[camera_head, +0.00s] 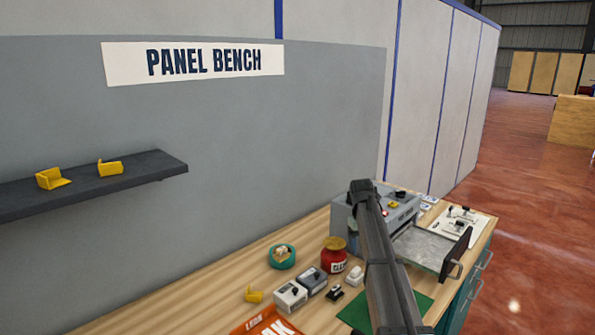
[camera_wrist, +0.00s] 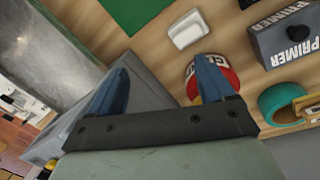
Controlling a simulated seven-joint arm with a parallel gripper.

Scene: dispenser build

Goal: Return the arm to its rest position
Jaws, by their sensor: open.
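My gripper (camera_wrist: 160,88) shows in the wrist view as two blue fingers set wide apart on a dark bar, with nothing held between them. It is tilted over the wooden bench (camera_head: 205,302). A red jar (camera_wrist: 222,78) with a white label shows just beyond the right finger, and a grey box (camera_wrist: 143,85) lies behind the left finger. I cannot tell whether either touches. In the head view my dark arm (camera_head: 377,250) reaches across the bench in front of the grey machine; its fingertips are not clear there.
The grey machine (camera_head: 344,210) has an open drawer (camera_head: 425,247) at right. A shelf (camera_head: 150,176) holds yellow brackets.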

